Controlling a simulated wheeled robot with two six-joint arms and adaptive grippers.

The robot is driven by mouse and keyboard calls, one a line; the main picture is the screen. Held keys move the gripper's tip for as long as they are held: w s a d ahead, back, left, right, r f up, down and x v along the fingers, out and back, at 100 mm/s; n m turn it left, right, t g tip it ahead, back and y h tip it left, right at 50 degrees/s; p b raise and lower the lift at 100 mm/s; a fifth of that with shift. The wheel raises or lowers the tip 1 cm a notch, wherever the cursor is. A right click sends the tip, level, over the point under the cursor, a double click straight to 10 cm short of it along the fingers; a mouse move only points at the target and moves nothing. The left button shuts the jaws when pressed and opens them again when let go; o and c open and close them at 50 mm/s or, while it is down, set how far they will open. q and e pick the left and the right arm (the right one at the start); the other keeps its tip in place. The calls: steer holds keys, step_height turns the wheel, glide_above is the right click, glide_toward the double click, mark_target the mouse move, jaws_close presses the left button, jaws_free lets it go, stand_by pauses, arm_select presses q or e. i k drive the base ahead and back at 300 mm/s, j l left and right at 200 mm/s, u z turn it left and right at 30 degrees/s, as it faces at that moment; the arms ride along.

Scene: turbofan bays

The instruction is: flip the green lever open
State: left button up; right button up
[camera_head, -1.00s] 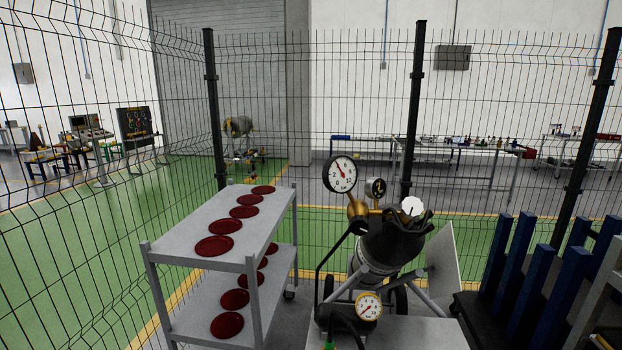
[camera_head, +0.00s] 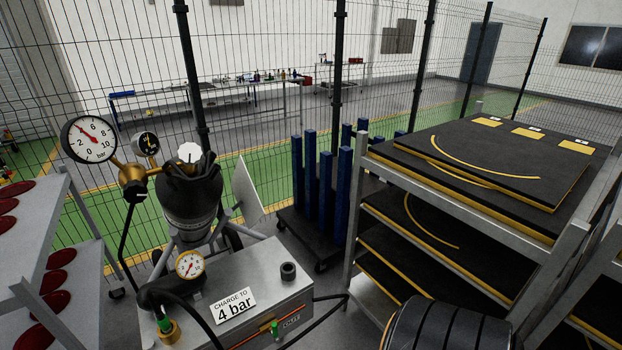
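A small green part (camera_head: 275,328) stands on the front face of a grey metal box (camera_head: 262,262), beside a small label that seems to read OUTLET. Another green part (camera_head: 164,324) sits on a brass fitting at the box's left end, near a black hose. I cannot tell for sure which of the two is the green lever, or how it is turned. A white sign (camera_head: 234,305) on the box reads "CHARGE TO 4 bar". A small gauge (camera_head: 190,265) stands at the box's back left. Neither of my grippers is in view.
A dark bottle (camera_head: 190,205) with a large gauge (camera_head: 90,139) stands behind the box. A grey cart (camera_head: 58,222) with dark red discs is at left. A rack (camera_head: 349,235) with black, yellow-edged panels is at right. Blue posts (camera_head: 311,170) stand behind. A mesh fence closes the back.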

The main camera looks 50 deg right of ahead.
mark_target(274, 332)
steer(key=l+z, duration=0.1)
steer(key=z, duration=0.25)
steer(key=l+z, duration=0.1)
steer(key=z, duration=0.25)
steer(key=i+z, duration=0.1)
steer(key=z, duration=0.3)
